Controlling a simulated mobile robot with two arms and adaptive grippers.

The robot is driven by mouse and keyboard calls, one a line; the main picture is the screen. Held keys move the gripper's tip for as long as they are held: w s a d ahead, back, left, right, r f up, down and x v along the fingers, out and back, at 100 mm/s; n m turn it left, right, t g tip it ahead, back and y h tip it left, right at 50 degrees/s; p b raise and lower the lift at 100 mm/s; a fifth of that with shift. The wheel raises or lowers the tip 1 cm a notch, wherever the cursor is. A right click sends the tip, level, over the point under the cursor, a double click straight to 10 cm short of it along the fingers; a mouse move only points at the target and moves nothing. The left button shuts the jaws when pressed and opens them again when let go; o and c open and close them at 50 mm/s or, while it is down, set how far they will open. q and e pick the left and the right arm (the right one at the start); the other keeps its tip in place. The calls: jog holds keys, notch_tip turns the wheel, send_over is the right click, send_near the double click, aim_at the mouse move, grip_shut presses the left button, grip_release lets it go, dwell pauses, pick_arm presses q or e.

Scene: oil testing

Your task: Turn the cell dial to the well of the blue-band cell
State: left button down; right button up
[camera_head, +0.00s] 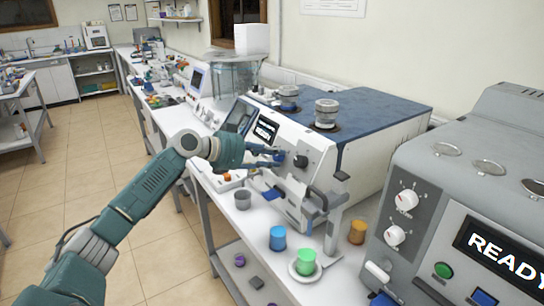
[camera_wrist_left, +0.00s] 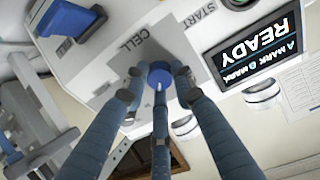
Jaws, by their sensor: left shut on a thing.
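The white test machine (camera_head: 258,128) with a blue top stands on the bench. Its blue cell dial (camera_wrist_left: 159,76) sits on a grey plate marked CELL in the left wrist view. The dial carries a white pointer line. In the head view the dial (camera_head: 279,157) is partly behind my fingers. My left gripper (camera_wrist_left: 158,84) is shut on the dial, with its fingers spread around it. The screen (camera_wrist_left: 262,50) reads READY. My right gripper is not in view.
Blue (camera_head: 278,238), green (camera_head: 306,261) and orange (camera_head: 357,232) cups and a grey cup (camera_head: 243,199) stand on the bench. A large grey machine (camera_head: 440,170) fills the right side.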

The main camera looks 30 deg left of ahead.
pick_arm(q)
jog(key=shift+n, duration=0.3)
jog(key=n+p, duration=0.2)
jog(key=n, duration=0.2)
jog(key=n+p, duration=0.2)
jog(key=n, duration=0.1)
jog(key=shift+d+r+n+p, duration=0.1)
jog(key=shift+r+n+p, duration=0.05)
jog(key=shift+n+p, duration=0.25)
jog(key=n+p, duration=0.4)
jog(key=shift+n+y, duration=0.3)
jog(key=shift+y, duration=0.1)
jog(key=n+p, duration=0.2)
jog(key=shift+n+p, duration=0.4)
jog(key=shift+f+n, duration=0.2)
jog(key=shift+n, duration=0.1)
jog(key=shift+s, duration=0.1)
jog(key=c, duration=1.4)
grip_release()
jog(key=shift+c, duration=0.2)
